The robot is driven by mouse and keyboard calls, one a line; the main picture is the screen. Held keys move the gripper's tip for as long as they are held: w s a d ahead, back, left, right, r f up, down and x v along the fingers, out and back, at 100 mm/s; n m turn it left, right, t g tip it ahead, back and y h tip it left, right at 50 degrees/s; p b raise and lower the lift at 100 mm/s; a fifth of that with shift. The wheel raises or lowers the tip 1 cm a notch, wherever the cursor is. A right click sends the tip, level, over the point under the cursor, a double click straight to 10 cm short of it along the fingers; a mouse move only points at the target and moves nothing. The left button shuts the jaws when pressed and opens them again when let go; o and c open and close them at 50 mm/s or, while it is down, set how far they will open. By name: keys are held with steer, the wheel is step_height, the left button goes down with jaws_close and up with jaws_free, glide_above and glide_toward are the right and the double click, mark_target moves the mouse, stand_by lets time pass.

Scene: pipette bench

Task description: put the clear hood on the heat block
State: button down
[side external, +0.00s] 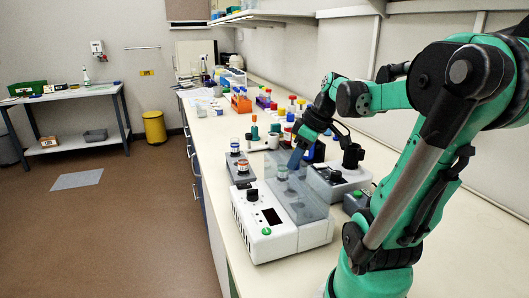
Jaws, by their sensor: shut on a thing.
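The heat block (262,236) is a white bench unit with a dark display, a black knob and a green button, at the front middle of the bench. The clear hood (301,203) is a see-through grey cover at the block's right and rear part. A small capped vial (283,172) shows at its far end. My gripper (296,160) points down at the hood's far end, shut on the hood. The exact grip is small and partly hidden, and I cannot tell whether the hood rests fully on the block.
Racks and coloured bottles (240,101) fill the bench farther back. The front left bench strip is clear.

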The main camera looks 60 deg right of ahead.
steer(key=shift+f, duration=0.1)
steer(key=c, duration=0.6)
jaws_free()
steer(key=shift+c, duration=0.2)
steer(key=v, duration=0.7)
steer(key=shift+r, duration=0.25)
steer(key=w+a+f+t, duration=0.1)
steer(key=w+a+f, duration=0.1)
steer(key=a, duration=0.4)
steer(key=w+a+f, duration=0.3)
steer(key=w+a, duration=0.2)
steer(key=a, duration=0.2)
steer(key=w+a+f+t, duration=0.1)
steer(key=w+a+f, duration=0.2)
steer(key=a, duration=0.4)
steer(key=shift+w+a+f+t, duration=0.15)
steer(key=shift+w+f+t, duration=0.15)
steer(key=shift+w, duration=0.2)
